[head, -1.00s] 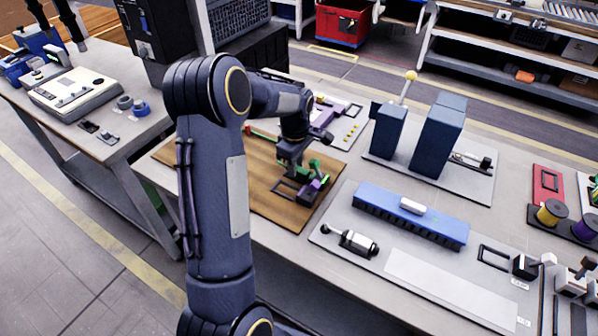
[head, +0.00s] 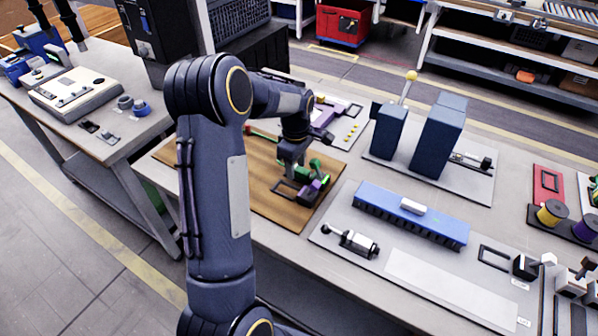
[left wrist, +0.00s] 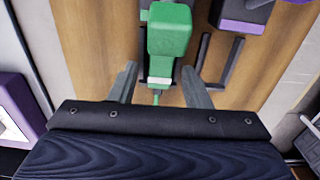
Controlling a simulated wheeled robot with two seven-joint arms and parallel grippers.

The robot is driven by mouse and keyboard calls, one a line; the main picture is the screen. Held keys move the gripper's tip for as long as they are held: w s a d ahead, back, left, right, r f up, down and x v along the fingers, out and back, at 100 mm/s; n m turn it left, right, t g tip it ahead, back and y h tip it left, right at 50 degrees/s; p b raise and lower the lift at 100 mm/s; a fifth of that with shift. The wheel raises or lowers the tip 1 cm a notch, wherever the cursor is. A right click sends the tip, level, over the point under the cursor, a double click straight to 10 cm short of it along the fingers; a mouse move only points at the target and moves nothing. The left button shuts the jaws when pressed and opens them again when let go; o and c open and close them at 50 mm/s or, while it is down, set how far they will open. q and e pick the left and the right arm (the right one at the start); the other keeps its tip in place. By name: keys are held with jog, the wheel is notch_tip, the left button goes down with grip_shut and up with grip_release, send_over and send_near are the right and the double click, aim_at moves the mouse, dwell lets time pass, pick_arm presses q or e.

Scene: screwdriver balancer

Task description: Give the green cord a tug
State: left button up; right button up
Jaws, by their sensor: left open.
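A green tool body (left wrist: 168,32) lies over the wooden board, seen in the left wrist view. A short green cord (left wrist: 157,98) comes from its near end, below a pale band (left wrist: 160,81). My left gripper (left wrist: 159,70) is open, with one finger on each side of the tool's near end and the cord. I see no clear contact between the fingers and the cord. In the head view my left gripper (head: 290,172) is low over the board, beside the green tool (head: 314,172); the cord is too small to make out there. My right gripper is not in view.
A purple-and-dark block (left wrist: 243,14) and dark bars (left wrist: 222,62) lie right of the green tool on the board (head: 262,197). A blue bar fixture (head: 450,231) and two tall blue blocks (head: 438,140) stand to the right on the bench.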

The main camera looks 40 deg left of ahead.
pick_arm(q)
jog(key=shift+r+p, duration=2.7)
jog(key=shift+r, duration=0.85)
